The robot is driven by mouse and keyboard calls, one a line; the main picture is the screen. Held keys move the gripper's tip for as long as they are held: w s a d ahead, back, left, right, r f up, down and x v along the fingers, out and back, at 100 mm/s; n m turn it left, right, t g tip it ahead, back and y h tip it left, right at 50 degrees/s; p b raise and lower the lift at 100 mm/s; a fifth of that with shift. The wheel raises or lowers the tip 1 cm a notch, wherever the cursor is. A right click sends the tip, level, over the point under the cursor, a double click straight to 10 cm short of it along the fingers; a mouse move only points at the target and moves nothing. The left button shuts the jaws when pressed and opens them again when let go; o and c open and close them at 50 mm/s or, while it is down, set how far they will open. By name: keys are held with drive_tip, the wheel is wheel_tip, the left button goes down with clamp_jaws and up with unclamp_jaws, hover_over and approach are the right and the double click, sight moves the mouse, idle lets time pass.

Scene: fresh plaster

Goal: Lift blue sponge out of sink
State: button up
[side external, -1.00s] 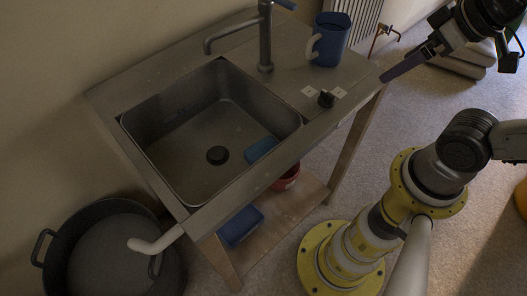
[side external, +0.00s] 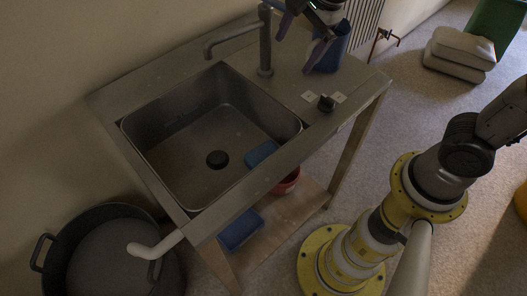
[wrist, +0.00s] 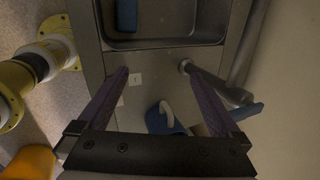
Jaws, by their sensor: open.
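In the wrist view the sponge (wrist: 127,15) is at the top edge, partly cut off, inside the sink (wrist: 185,39). My gripper (side external: 294,54) is above the counter right of the tap, up and to the right of the sponge. In the wrist view my gripper (wrist: 154,69) has its purple fingers spread, with nothing between the tips but the counter below.
The tap (side external: 265,40) rises behind the sink. A blue mug (side external: 331,57) stands on the counter, partly hidden by my gripper. A blue box (side external: 240,229) and a red bowl (side external: 287,181) are on the shelf below.

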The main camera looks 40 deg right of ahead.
drive_tip(key=w+a+f+m+g, duration=0.1)
drive_tip(key=w+a+f, duration=0.15)
drive_tip(key=f, duration=0.35)
drive_tip(key=w+a+f+g, duration=0.1)
drive_tip(key=a+f, duration=0.3)
drive_tip(key=f, duration=0.1)
drive_tip(key=g, duration=0.2)
hover_over(262, 154)
drive_tip(key=shift+n+h, duration=0.4)
drive_tip(key=f, duration=1.3)
drive_tip(key=shift+w+a+f, duration=0.15)
drive_tip(key=shift+a+f, duration=0.05)
drive_tip(key=shift+f, duration=0.2)
drive_tip(key=shift+d+f, duration=0.1)
drive_tip(key=shift+f, duration=3.05)
drive_tip(key=shift+c, duration=0.3)
drive_tip(key=c, duration=1.1)
